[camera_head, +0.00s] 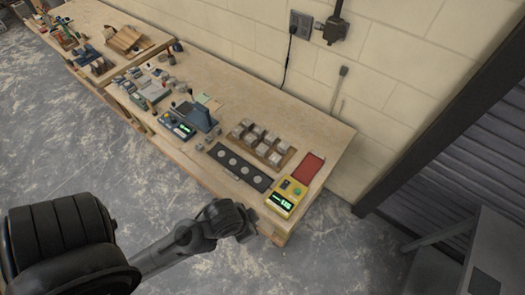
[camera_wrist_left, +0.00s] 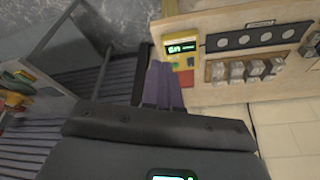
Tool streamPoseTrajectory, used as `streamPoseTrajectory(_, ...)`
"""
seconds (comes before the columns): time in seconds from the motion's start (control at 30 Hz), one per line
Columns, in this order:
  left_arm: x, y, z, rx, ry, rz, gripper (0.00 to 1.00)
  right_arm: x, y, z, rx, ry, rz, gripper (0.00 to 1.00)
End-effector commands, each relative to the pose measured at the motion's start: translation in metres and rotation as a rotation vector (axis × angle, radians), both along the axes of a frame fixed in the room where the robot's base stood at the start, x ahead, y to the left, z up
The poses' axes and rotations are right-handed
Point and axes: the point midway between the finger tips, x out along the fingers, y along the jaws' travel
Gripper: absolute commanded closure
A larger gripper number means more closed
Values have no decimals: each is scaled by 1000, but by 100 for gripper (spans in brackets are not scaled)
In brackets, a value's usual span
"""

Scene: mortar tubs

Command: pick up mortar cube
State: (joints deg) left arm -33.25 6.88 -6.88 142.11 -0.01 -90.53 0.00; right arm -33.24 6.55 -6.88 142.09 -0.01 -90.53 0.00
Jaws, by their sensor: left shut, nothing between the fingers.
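Several grey mortar cubes (camera_head: 248,123) stand in rows in a wooden tray (camera_head: 286,158) near the right end of the workbench. My left gripper (camera_head: 248,224) is off the bench's front edge, nearer the camera than the yellow device and apart from the cubes. In the left wrist view its fingers (camera_wrist_left: 160,75) are shut with nothing between them, and the cubes lie to their right. My right gripper is not in view.
A yellow device (camera_head: 287,198) with a green display stands at the bench's front right corner, beside a red mat (camera_head: 309,168). A black strip with round discs (camera_head: 240,168) lies in front of the cubes. Tools and instruments crowd the bench's left. A wall stands behind.

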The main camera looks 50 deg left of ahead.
Motion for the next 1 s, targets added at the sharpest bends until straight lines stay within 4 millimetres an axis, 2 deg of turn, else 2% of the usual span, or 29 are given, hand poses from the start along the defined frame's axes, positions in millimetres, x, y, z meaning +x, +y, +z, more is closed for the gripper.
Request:
streamPoseTrajectory(0.2, 0, 0, 0, 0, 0, 0, 100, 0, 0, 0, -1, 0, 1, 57)
streamPoseTrajectory(0.23, 0, 0, 0, 0, 0, 0, 97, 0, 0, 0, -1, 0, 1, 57)
streamPoseTrajectory(0.7, 0, 0, 0, 0, 0, 0, 25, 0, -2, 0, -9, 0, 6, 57)
streamPoseTrajectory(0.77, 0, 0, 0, 0, 0, 0, 17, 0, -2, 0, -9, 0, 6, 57)
streamPoseTrajectory(1.0, 0, 0, 0, 0, 0, 0, 17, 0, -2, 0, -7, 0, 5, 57)
